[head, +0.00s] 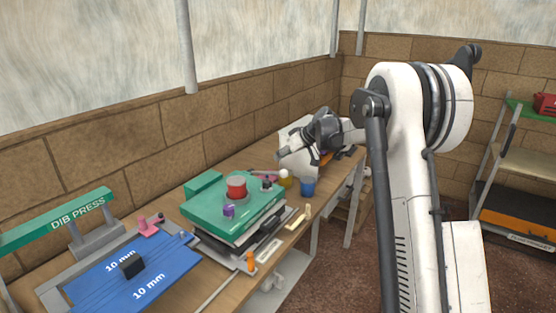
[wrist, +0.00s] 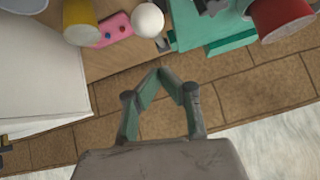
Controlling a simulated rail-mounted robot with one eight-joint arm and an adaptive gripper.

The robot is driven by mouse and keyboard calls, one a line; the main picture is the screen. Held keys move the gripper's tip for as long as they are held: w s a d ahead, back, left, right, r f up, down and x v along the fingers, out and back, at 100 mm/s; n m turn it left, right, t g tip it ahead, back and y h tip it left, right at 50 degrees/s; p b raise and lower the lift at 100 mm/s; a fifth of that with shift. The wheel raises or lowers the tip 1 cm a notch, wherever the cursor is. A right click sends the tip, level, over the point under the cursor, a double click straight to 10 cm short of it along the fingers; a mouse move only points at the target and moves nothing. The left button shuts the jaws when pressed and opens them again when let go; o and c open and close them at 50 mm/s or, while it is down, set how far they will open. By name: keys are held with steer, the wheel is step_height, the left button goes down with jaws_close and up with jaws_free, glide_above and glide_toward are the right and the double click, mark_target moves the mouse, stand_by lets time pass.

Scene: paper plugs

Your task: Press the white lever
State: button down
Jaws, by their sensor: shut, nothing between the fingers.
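A white lever with a round ball end (head: 284,173) stands at the far end of the green-topped press on the bench. Its white ball (wrist: 147,19) shows at the top of the wrist view, beside a pink box. My gripper (head: 284,154) is above and just behind the lever in the head view. In the wrist view my gripper (wrist: 160,72) has its fingertips together, with nothing between them. The ball lies beyond the fingertips, apart from them in the picture. The lever's lower part is hidden in the wrist view.
The green press (head: 225,208) carries a red cup (head: 236,187) and a purple piece (head: 229,211). A yellow cup (wrist: 80,20), the pink box (wrist: 112,30) and a white block (wrist: 40,80) are near the ball. A blue cup (head: 307,187) stands near the bench edge.

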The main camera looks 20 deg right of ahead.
steer(key=s+d+f+v, duration=0.1)
steer(key=v, duration=0.8)
steer(key=shift+f, duration=0.25)
steer(key=shift+s, duration=0.15)
steer(key=s+a+r+m+h, duration=0.15)
steer(key=s+a, duration=0.25)
steer(key=s, duration=0.4)
steer(key=s+a+r+m+h, duration=0.1)
steer(key=s+a+r, duration=0.25)
steer(key=s, duration=0.35)
steer(key=s+a+r+m+h, duration=0.1)
steer(key=s+a+r, duration=0.1)
steer(key=s+a, duration=0.45)
steer(key=s+f+m+h, duration=0.1)
steer(key=s+f, duration=0.2)
steer(key=s, duration=0.9)
steer(key=s+a+f+m+h, duration=0.1)
steer(key=s+f, duration=0.3)
steer(key=s, duration=0.8)
steer(key=shift+a+h, duration=0.15)
steer(key=shift+h, duration=0.2)
steer(key=shift+f+m, duration=0.1)
steer(key=shift+m, duration=0.15)
